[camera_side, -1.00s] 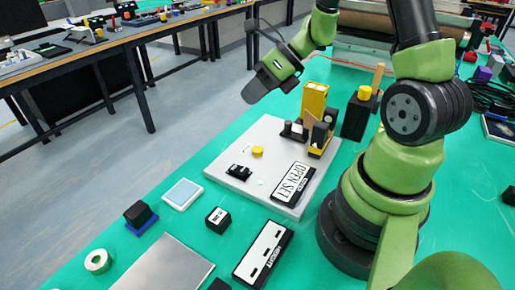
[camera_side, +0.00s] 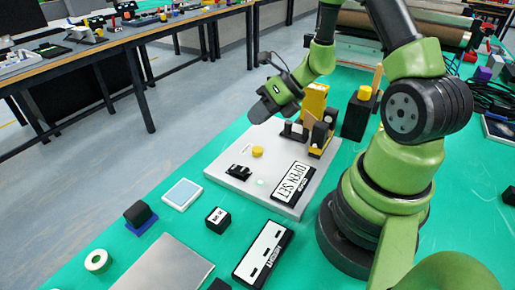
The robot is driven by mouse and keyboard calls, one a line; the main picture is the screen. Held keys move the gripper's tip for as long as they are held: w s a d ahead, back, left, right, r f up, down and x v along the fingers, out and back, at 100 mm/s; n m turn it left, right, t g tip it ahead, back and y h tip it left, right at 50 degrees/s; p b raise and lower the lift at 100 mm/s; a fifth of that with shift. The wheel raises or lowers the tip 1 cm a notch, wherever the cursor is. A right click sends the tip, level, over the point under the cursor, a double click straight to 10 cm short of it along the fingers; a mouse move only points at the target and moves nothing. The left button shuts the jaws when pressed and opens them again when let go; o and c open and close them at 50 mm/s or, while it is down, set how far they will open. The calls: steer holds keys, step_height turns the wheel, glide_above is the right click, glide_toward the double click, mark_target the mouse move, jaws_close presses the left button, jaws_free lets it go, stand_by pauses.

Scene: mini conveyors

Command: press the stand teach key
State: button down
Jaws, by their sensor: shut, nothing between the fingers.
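My gripper (camera_side: 256,114) is shut and empty. It hangs above the far left edge of a light grey plate (camera_side: 225,155), pointing down and to the left, apart from the plate. On the plate are a round yellow button (camera_side: 257,152), a small black switch-like part (camera_side: 239,172), a small pale green dot (camera_side: 260,183) and a black-and-white "OPEN SET" panel (camera_side: 293,182). No key marked as the stand teach key can be read, so I cannot tell which of these it is.
A yellow upright block (camera_side: 314,100) and small dark blocks stand at the plate's far end. A black post with a yellow top (camera_side: 356,112) stands behind. A small labelled black cube (camera_side: 217,219) and a white-topped pad (camera_side: 182,194) lie in front on the green table.

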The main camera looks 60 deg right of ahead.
mark_target(258, 147)
steer(key=shift+f, duration=2.6)
steer(key=shift+f, duration=0.4)
steer(key=shift+f, duration=0.4)
stand_by(0.4)
stand_by(0.4)
steer(key=shift+r, duration=0.85)
steer(key=shift+r, duration=2.5)
